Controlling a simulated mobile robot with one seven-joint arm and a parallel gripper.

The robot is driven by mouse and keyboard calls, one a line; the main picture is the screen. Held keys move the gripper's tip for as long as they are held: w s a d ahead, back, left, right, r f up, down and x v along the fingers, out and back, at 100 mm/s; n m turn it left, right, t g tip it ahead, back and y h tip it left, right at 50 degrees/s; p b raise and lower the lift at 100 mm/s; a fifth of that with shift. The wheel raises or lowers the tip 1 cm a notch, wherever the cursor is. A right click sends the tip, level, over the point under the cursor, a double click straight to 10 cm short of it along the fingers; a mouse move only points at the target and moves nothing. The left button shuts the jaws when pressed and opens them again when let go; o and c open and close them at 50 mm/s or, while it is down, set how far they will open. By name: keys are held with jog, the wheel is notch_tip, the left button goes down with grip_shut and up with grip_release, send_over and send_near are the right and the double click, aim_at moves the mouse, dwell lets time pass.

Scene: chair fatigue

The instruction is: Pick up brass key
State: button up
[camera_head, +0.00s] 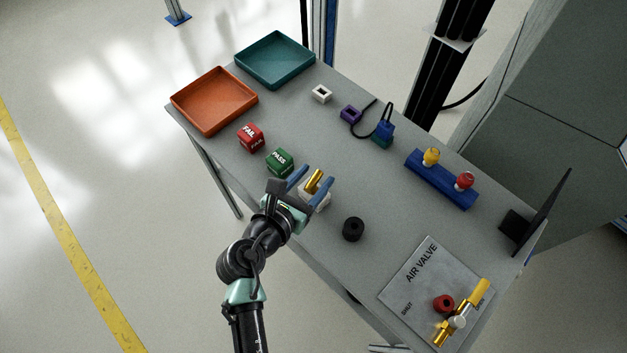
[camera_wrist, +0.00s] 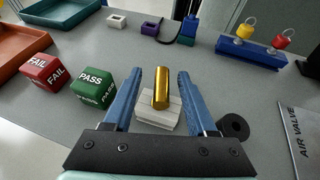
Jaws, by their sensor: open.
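The brass key (camera_head: 315,181) is a gold, rounded piece standing up from a small white block on the table. In the wrist view the key (camera_wrist: 161,88) rises between my two blue fingers, with the white block (camera_wrist: 158,112) under it. My gripper (camera_head: 306,180) is open, one finger on each side of the key. In the wrist view a gap shows between each finger of my gripper (camera_wrist: 160,90) and the key. The key's lower end is hidden in or behind the block.
Green PASS cube (camera_head: 280,162) and red FAIL cube (camera_head: 251,137) stand left of my gripper. A black ring (camera_head: 353,229) lies to its right. Orange (camera_head: 214,101) and teal (camera_head: 275,60) trays are at the far left. A blue rack (camera_head: 441,179) and an air valve plate (camera_head: 420,275) lie right.

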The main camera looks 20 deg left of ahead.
aim_at(320, 172)
jog(key=shift+x, duration=1.55)
jog(key=shift+r, duration=0.1)
grip_shut()
